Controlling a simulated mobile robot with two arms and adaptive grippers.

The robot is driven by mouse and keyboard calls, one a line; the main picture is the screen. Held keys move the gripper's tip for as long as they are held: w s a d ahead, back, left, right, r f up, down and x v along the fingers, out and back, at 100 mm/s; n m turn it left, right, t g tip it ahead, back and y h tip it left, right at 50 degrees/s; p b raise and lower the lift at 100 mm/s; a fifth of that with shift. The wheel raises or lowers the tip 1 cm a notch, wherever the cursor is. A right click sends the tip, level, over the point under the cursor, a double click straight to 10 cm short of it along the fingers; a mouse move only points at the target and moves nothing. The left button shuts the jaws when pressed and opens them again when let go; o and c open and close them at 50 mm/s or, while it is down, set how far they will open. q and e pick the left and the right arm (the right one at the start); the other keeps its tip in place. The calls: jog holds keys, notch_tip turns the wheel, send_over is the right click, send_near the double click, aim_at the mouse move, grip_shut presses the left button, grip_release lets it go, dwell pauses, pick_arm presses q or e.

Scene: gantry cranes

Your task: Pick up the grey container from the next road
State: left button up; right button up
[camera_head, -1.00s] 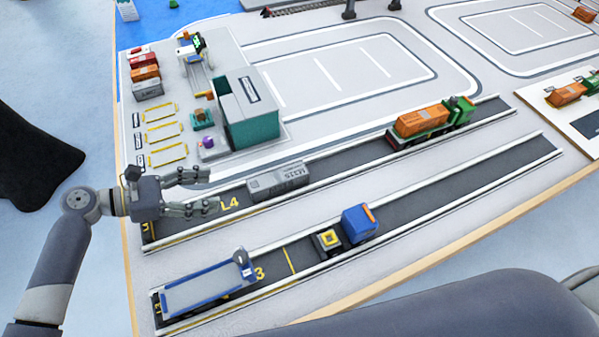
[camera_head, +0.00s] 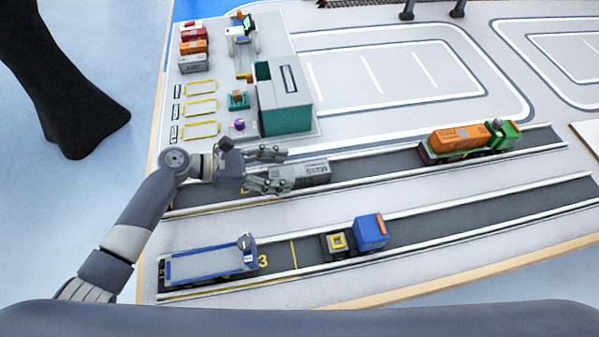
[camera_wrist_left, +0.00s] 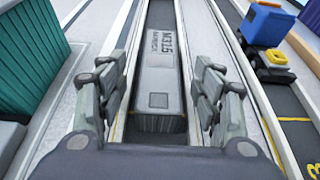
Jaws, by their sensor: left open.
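The grey container (camera_head: 316,173) lies lengthwise on the upper dark road (camera_head: 385,162), the one marked L4. My left gripper (camera_head: 284,168) comes in from the left, open, at the container's left end. Its fingers hide part of that end in the head view. In the left wrist view, the grey container (camera_wrist_left: 158,65) with its dark lettering lies ahead, lined up between the two spread fingers of the left gripper (camera_wrist_left: 160,85). Gaps show on both sides, and the fingers are not closed on it. My right gripper is not in view.
A green truck (camera_head: 503,134) with an orange container (camera_head: 460,138) stands farther right on the same road. A blue flatbed (camera_head: 210,265) and a blue-cab truck (camera_head: 369,232) are on the lower road. A teal building (camera_head: 287,120) stands behind the gripper. White kerbs edge the roads.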

aim_at(293, 171)
pick_arm(q)
jog(key=x, duration=0.3)
jog(key=c, duration=1.2)
jog(key=shift+c, duration=0.2)
